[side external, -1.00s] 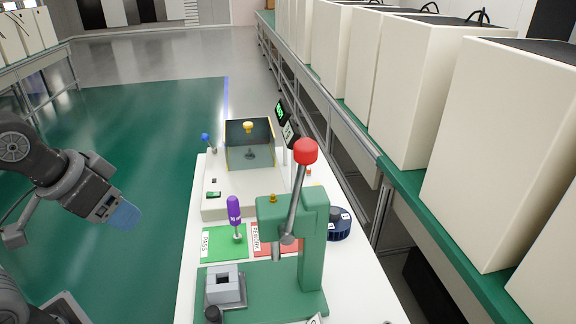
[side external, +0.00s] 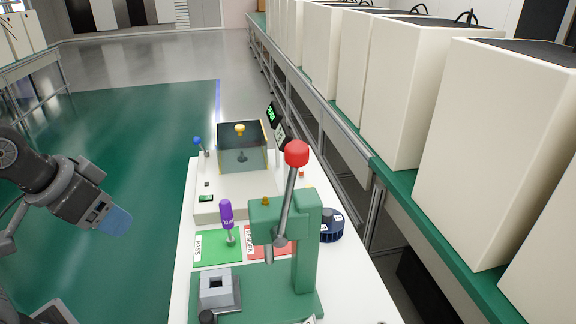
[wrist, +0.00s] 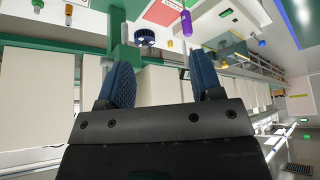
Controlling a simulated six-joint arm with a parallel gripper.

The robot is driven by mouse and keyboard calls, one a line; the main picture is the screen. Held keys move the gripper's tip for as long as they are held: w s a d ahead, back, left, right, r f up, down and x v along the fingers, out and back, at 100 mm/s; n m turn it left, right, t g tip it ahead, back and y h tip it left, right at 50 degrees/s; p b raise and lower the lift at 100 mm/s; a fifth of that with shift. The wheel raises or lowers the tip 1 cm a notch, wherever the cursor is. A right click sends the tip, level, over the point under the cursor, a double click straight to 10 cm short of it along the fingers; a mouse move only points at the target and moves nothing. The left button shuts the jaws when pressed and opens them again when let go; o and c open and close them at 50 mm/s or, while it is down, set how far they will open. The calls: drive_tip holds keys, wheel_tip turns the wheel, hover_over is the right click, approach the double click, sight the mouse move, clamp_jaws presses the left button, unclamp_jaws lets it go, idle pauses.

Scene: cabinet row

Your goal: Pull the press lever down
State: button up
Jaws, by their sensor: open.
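The press lever is a grey rod (side external: 287,208) with a red ball knob (side external: 296,153). It stands raised, leaning slightly, on a green press (side external: 306,240) at the near end of the white bench. A grey block with a square opening (side external: 218,288) sits on the press base, left of the column. My gripper (side external: 117,222), with blue fingers, is off the left of the bench, well apart from the lever. The wrist view shows its two fingers (wrist: 165,82) spread with nothing between them. The red knob is not clear in the wrist view.
A purple-handled piece (side external: 227,213) stands by the green PASS pad (side external: 216,248). A dark blue round dial (side external: 331,228) is behind the press. An open-topped box (side external: 243,148) stands farther back. Large cream cabinets (side external: 480,150) line the right. The floor left of the bench is clear.

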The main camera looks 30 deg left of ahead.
drive_tip(key=shift+o, duration=0.2)
drive_tip(key=shift+o, duration=0.2)
drive_tip(key=shift+r, duration=0.15)
wheel_tip(320, 180, up, 17)
drive_tip(key=m+g+h, duration=0.2)
drive_tip(key=g, duration=0.4)
hover_over(297, 162)
drive_tip(key=w+a, duration=0.2)
drive_tip(key=a, duration=0.1)
drive_tip(key=f, duration=0.4)
drive_tip(key=d+f, duration=0.1)
drive_tip(key=f, duration=0.3)
drive_tip(key=d+f, duration=0.1)
drive_tip(key=f, duration=0.4)
drive_tip(key=shift+s+d, duration=0.1)
drive_tip(key=shift+s, duration=0.1)
drive_tip(key=shift+c, duration=0.3)
clamp_jaws()
